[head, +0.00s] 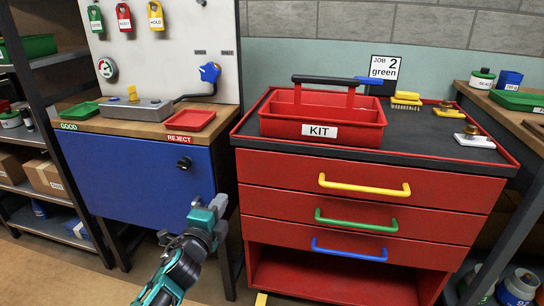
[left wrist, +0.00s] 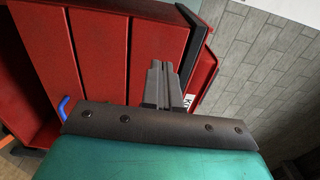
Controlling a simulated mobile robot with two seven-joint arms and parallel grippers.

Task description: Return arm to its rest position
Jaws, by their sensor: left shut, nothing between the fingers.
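My left arm comes in from the bottom of the head view, with its teal and dark gripper (head: 218,206) in the air in front of the blue cabinet and left of the red drawer cabinet. In the left wrist view the two dark fingers (left wrist: 161,84) are together with nothing between them. The red drawer cabinet (head: 345,211) is behind the fingers in that view, and I see no contact. My right gripper is in neither view.
The blue cabinet (head: 140,180) carries a green tray (head: 80,111) and a red tray (head: 190,120). Shelves (head: 45,125) stand at the left. A bench (head: 520,120) is at the right. Some floor at lower left is clear.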

